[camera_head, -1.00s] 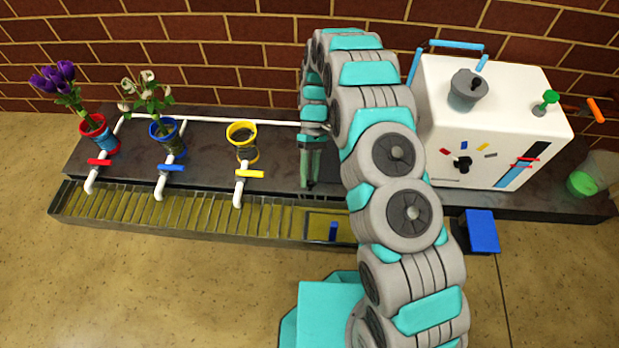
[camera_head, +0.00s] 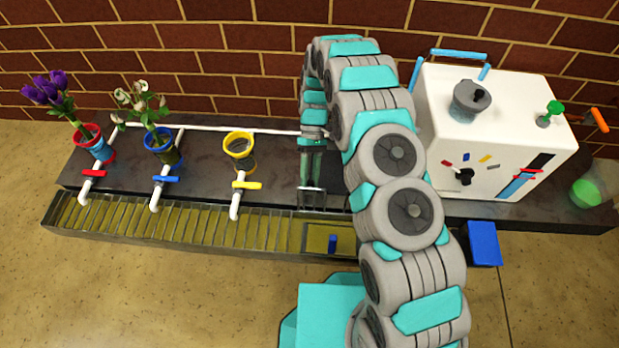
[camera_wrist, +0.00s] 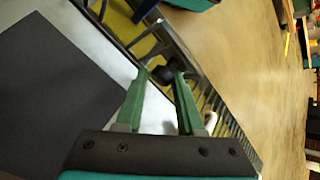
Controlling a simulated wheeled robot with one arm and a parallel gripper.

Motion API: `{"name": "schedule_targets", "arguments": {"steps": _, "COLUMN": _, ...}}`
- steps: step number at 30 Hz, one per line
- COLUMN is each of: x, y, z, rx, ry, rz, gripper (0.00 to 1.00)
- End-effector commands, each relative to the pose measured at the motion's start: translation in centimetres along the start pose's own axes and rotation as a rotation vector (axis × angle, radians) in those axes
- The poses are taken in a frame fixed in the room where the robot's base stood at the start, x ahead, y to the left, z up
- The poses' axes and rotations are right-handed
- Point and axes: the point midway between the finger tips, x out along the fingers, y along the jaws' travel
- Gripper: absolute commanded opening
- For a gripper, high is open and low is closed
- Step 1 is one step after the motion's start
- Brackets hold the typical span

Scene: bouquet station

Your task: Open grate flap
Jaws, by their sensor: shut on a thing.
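The long grate (camera_head: 170,222) runs along the front of the dark bench. At its right end is an uncovered bay with a yellow floor (camera_head: 318,236) and a small blue upright piece (camera_head: 332,243). My gripper (camera_head: 312,184) points down at the bay's back edge. The grey frame of what looks like the grate flap (camera_head: 311,198) stands raised at its fingertips. In the wrist view, my gripper (camera_wrist: 163,78) has its green fingers shut on a dark part, apparently the flap's handle. The exact grip is partly hidden, as is the bay's right end behind my arm.
Pots with red, blue (camera_head: 163,145) and yellow (camera_head: 240,148) rims stand behind matching taps on a white pipe. A white machine (camera_head: 495,125) and a blue pedal-like block (camera_head: 484,243) are at right. Open floor (camera_head: 150,300) lies in front.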

Motion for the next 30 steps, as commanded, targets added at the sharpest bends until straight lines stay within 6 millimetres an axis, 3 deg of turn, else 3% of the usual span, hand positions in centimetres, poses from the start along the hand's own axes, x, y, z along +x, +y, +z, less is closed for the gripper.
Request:
{"name": "schedule_targets", "arguments": {"steps": 1, "x": 0.04, "y": 1.05, "z": -0.25, "rx": 0.006, "ry": 0.011, "rz": 0.017, "gripper": 0.0}}
{"name": "schedule_targets", "arguments": {"steps": 4, "x": 0.0, "y": 1.08, "z": -0.29, "rx": 0.006, "ry": 0.013, "rz": 0.018, "gripper": 0.0}}
{"name": "schedule_targets", "arguments": {"steps": 5, "x": -0.01, "y": 1.08, "z": -0.3, "rx": 0.006, "ry": 0.013, "rz": 0.018, "gripper": 0.39}}
{"name": "schedule_targets", "arguments": {"steps": 11, "x": -0.08, "y": 0.85, "z": -0.23, "rx": 0.004, "ry": 0.011, "rz": 0.015, "gripper": 0.61}}
{"name": "schedule_targets", "arguments": {"steps": 30, "x": -0.6, "y": 0.41, "z": -0.08, "rx": 0.001, "ry": 0.005, "rz": 0.01, "gripper": 0.61}}
